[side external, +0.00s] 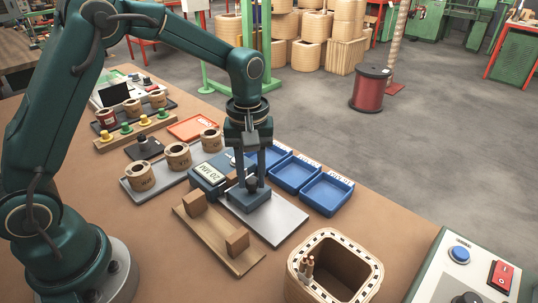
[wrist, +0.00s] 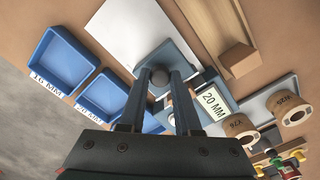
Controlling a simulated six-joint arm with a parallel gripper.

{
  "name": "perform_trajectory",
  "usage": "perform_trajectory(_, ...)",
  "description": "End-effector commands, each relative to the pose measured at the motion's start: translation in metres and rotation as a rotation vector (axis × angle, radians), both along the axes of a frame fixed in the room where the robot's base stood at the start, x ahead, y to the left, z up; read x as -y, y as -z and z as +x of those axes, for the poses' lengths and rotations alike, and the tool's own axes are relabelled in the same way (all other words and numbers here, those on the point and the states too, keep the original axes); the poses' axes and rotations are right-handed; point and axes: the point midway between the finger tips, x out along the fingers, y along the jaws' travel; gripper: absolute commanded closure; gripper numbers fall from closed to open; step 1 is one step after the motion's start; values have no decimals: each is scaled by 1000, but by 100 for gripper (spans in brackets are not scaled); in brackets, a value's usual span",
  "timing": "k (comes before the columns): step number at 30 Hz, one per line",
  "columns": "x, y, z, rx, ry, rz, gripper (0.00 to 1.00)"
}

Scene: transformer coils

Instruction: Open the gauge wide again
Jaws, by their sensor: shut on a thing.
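The gauge (side external: 209,173) lies on the bench, a blue-grey body with a white face reading 20 MM; the face also shows in the wrist view (wrist: 212,104). A blue-grey plate (side external: 236,204) carries a dark round knob (wrist: 158,84) beside the gauge body. My gripper (side external: 252,185) points straight down over this plate, with its fingers shut on the knob. In the wrist view my gripper (wrist: 165,78) has one finger on each side of the knob. The fingers and plate hide part of the gauge, so I cannot tell how wide its gap is.
Blue trays (side external: 326,194) stand just right of and behind my gripper. A pale plate (side external: 279,220) lies in front of it. A wooden board with two blocks (side external: 237,241) is at the left. Labelled coils (side external: 178,156) stand behind. A large hollow coil (side external: 335,269) and a button panel (side external: 470,270) are in front.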

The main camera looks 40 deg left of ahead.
Motion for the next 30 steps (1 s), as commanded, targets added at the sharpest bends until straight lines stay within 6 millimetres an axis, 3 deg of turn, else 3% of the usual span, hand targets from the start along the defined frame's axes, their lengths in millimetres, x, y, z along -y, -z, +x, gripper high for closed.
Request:
perform_trajectory(17, 1, -1, 0, 1, 0, 1, 100)
perform_trajectory(30, 66, -2, 0, 1, 2, -2, 100)
